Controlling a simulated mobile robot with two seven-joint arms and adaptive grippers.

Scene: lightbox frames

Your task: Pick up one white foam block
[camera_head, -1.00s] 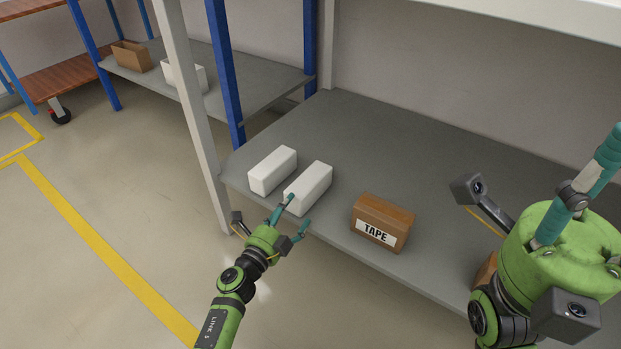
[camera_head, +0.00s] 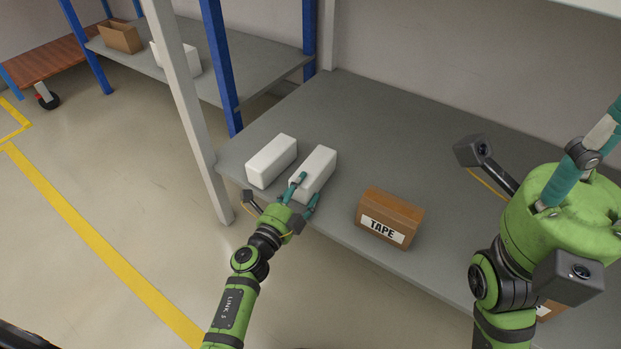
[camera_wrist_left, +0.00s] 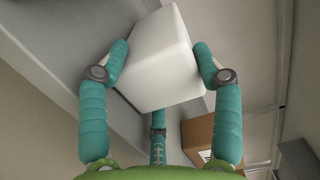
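Two white foam blocks lie side by side near the front edge of the shelf (camera_head: 330,112): a left one (camera_head: 271,160) and a right one (camera_head: 319,165). My left gripper (camera_head: 305,190) is at the near end of the right block. In the left wrist view this block (camera_wrist_left: 158,62) sits between the two side fingers, which bend in against its sides; the third finger is below it. The gripper looks shut on it. Whether the block is clear of the shelf is hard to tell. My right gripper (camera_head: 590,145) is raised at the right; its fingertips are mostly out of frame.
A brown TAPE box (camera_head: 390,215) stands to the right of the blocks. A pale post (camera_head: 183,100) and a blue post (camera_head: 221,65) rise left of the shelf. Another shelf behind holds an open carton (camera_head: 121,38) and a white item (camera_head: 178,58). Floor in front is clear.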

